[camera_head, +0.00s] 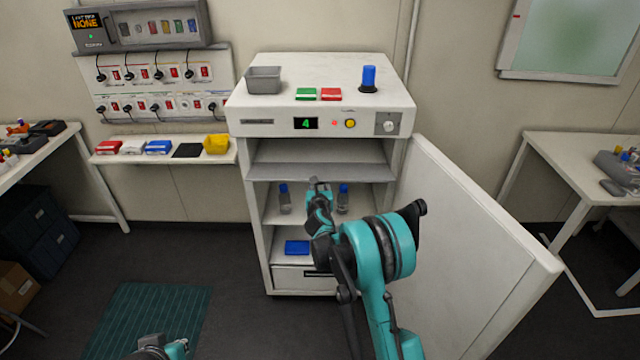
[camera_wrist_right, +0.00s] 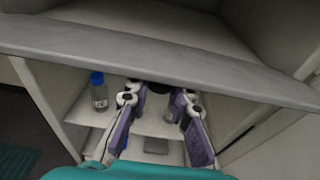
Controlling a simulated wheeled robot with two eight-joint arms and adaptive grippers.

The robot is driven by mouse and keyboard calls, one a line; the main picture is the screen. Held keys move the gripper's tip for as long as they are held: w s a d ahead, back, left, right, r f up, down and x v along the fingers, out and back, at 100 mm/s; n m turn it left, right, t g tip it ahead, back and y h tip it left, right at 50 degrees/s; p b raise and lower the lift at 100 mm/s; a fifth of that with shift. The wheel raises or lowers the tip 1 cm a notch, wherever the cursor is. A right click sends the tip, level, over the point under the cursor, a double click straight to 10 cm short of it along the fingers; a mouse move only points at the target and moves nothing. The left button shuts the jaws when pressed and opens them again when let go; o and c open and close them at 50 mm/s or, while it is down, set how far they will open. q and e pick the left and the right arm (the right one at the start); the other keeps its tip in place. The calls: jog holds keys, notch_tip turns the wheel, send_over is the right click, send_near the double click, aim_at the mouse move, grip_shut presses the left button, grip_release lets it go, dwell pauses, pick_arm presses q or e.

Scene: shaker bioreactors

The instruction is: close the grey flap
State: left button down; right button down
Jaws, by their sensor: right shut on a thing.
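The grey flap (camera_head: 320,160) spans the upper part of the white cabinet's opening and stands out at a slant, with the space above it uncovered. In the right wrist view the flap (camera_wrist_right: 220,75) crosses the picture as a wide grey band. My right gripper (camera_head: 318,184) is at the flap's lower front edge, near its middle. In the wrist view its purple fingers (camera_wrist_right: 162,92) reach up to the flap's underside and are shut on it; the contact is partly hidden. My left gripper (camera_head: 172,350) shows only in part at the bottom edge, away from the cabinet.
The white cabinet door (camera_head: 480,240) stands wide open on the right, beside my right arm. Bottles (camera_head: 285,200) stand on the shelf below the flap, with a blue box (camera_head: 297,247) lower down. A grey bin (camera_head: 263,80) and a blue-capped item (camera_head: 368,78) stand on top.

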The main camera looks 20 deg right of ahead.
aim_at(320, 172)
jog(key=shift+w+r+g+p, duration=0.1)
jog(key=shift+r+g+p, duration=0.35)
jog(key=shift+r, duration=0.4)
jog(key=w+r, duration=0.1)
jog(key=r, duration=0.1)
jog(key=w+r+p, duration=0.1)
jog(key=w+d+r, duration=0.1)
jog(key=r, duration=0.1)
jog(key=shift+w+r+p, duration=0.25)
jog(key=shift+r+p, duration=0.1)
jog(key=shift+p, duration=0.05)
jog(key=c, duration=2.1)
grip_release()
jog(key=shift+w+r, duration=0.1)
jog(key=shift+w, duration=0.05)
jog(key=shift+c, duration=0.2)
jog(key=o, duration=0.8)
jog(key=shift+s+r, duration=0.3)
jog(key=shift+s, duration=0.15)
jog(key=shift+w+f, duration=0.2)
jog(key=s+a+r+p, duration=0.1)
jog(key=s+r+p, duration=0.3)
jog(key=r, duration=0.3)
jog(key=shift+s+a+r, duration=0.2)
jog(key=shift+s+r, duration=0.15)
jog(key=shift+s, duration=0.05)
jog(key=shift+f, duration=0.1)
